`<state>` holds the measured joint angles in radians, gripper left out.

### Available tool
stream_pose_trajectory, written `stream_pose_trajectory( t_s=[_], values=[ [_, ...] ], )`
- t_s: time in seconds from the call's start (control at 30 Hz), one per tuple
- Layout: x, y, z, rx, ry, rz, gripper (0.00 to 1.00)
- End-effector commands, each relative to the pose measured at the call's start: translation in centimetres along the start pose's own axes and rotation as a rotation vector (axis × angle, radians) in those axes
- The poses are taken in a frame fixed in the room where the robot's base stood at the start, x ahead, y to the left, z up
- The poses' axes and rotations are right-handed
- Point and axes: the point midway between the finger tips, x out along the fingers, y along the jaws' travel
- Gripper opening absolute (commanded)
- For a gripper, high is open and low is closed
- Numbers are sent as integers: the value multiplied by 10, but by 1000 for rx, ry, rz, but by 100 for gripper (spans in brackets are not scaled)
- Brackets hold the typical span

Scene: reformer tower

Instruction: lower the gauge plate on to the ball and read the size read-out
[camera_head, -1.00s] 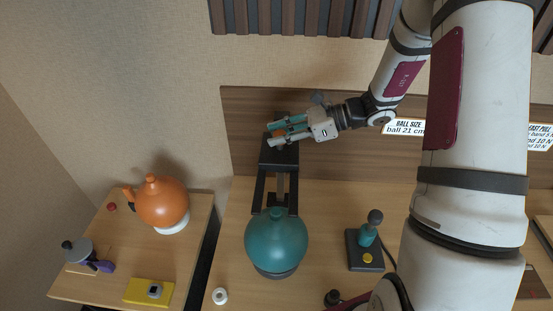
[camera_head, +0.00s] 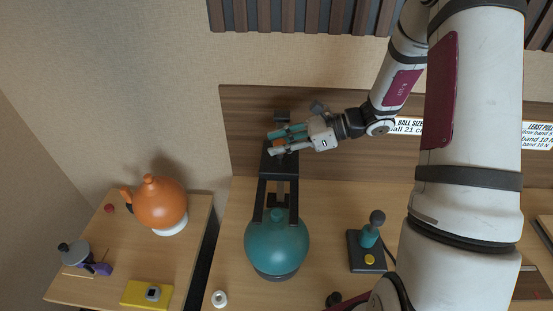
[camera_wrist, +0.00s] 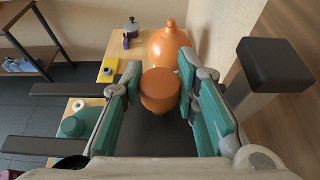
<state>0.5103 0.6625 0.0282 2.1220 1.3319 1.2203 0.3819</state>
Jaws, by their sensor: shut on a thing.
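The black gauge plate (camera_head: 279,160) hangs on its upright post, its two dark arms reaching forward above the teal ball (camera_head: 276,246). The arm tips overlap the ball's top in the head view; I cannot tell whether they touch it. My gripper (camera_head: 281,145) is shut on the plate's orange knob (camera_wrist: 160,90), which sits between the teal finger pads in the wrist view. The ball also shows there, partly hidden, at lower left (camera_wrist: 74,127). The size read-out (camera_head: 409,126) is partly covered by my arm; earlier it read "ball 21 cm".
A teal-handled lever stand (camera_head: 367,250) is right of the teal ball. A white ring (camera_head: 219,298) lies near the front.

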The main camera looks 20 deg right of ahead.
Motion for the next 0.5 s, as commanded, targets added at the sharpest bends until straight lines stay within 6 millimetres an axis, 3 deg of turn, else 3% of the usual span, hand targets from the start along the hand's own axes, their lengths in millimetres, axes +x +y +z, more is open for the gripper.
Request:
stream_pose_trajectory(
  t_s=[0.5],
  values=[
    [5, -1, -12, 1, -3, -1, 0]
  ],
)
